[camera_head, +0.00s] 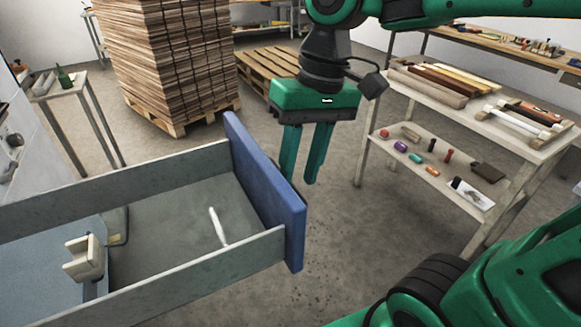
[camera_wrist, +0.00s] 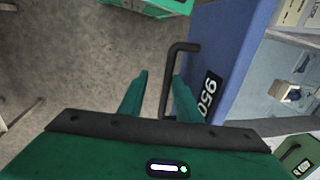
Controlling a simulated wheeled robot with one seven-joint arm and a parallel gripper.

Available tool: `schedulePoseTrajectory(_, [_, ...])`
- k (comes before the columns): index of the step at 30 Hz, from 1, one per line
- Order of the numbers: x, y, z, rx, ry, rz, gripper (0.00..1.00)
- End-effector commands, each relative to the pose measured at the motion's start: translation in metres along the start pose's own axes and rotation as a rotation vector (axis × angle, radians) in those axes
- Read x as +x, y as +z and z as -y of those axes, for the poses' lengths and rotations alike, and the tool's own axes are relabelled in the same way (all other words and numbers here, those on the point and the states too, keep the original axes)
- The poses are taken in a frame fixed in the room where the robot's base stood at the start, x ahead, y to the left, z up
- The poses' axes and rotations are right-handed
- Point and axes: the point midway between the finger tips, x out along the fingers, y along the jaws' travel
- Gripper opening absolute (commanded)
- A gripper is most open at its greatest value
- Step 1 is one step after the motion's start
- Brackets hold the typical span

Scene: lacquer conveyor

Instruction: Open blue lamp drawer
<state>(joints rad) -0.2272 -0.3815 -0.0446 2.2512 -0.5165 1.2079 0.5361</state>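The drawer with a blue front (camera_head: 265,190) is pulled well out at the left in the head view. In the wrist view, the blue front (camera_wrist: 230,55) bears a "950" label and a dark bar handle (camera_wrist: 180,60). My gripper (camera_head: 300,183) is just outside the blue front, fingers pointing down and apart. In the wrist view my gripper (camera_wrist: 158,85) has the handle between its fingers, nearer the right one, with a gap to the left finger.
A shelf table (camera_head: 470,130) with tools stands at the right. A stack of boards on a pallet (camera_head: 170,60) and an empty pallet (camera_head: 270,65) are behind. A small table with a bottle (camera_head: 65,77) is at the left. The floor before the drawer is clear.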

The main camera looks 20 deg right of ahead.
Motion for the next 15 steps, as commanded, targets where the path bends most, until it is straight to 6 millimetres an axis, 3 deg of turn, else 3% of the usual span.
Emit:
schedulePoseTrajectory(8, [-0.005,-0.001,0.001,-0.001,-0.002,-0.003,0.29])
schedulePoseTrajectory(15, [-0.042,-0.001,0.001,-0.005,-0.002,-0.004,0.29])
